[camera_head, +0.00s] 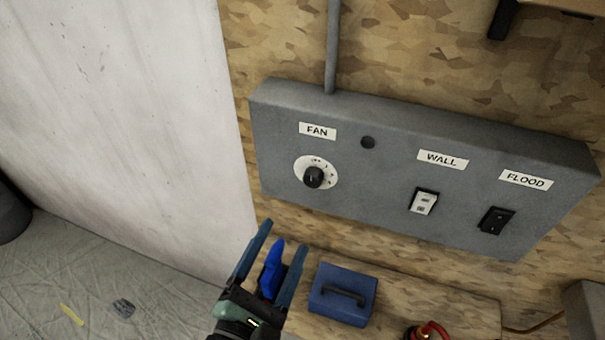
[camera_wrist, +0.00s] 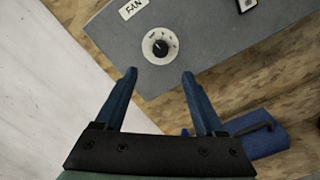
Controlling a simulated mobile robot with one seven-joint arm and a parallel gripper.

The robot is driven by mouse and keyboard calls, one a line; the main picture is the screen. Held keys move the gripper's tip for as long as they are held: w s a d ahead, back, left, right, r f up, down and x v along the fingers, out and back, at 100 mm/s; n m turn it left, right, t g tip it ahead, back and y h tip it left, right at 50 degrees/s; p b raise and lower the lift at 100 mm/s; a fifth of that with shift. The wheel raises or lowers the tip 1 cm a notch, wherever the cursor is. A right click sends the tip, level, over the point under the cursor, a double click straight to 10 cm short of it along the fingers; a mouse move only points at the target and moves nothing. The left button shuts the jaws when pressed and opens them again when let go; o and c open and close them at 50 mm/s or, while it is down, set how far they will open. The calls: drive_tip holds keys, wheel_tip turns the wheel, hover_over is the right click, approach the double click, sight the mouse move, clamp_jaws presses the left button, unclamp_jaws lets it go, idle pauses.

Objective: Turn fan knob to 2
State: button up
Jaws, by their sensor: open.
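The black fan knob (camera_head: 313,178) sits on a white round dial (camera_head: 328,165) under the FAN label (camera_head: 317,131) on a grey control box. In the wrist view the knob (camera_wrist: 160,48) lies ahead of the fingers, a little above the gap between them. The dial's marks are too small to read, so I cannot tell its setting. My gripper (camera_head: 283,240) is open, below and left of the knob in the head view, and apart from it. A blue object (camera_head: 272,268) shows between the fingers in the head view; I cannot tell whether it lies behind them.
The grey box (camera_head: 385,160) also bears a WALL switch (camera_head: 423,202) and a FLOOD switch (camera_head: 496,221). Below it, a blue case (camera_head: 342,294) and a red item (camera_head: 432,330) rest on a wooden surface (camera_head: 450,300). A white wall panel (camera_head: 120,110) stands left.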

sight(312, 183)
drive_tip(key=p+x, duration=0.3)
drive_tip(key=x, duration=0.8)
drive_tip(key=shift+w+d+f, duration=0.1)
drive_tip(key=shift+w+d, duration=0.2)
drive_tip(key=shift+w, duration=0.35)
clamp_jaws()
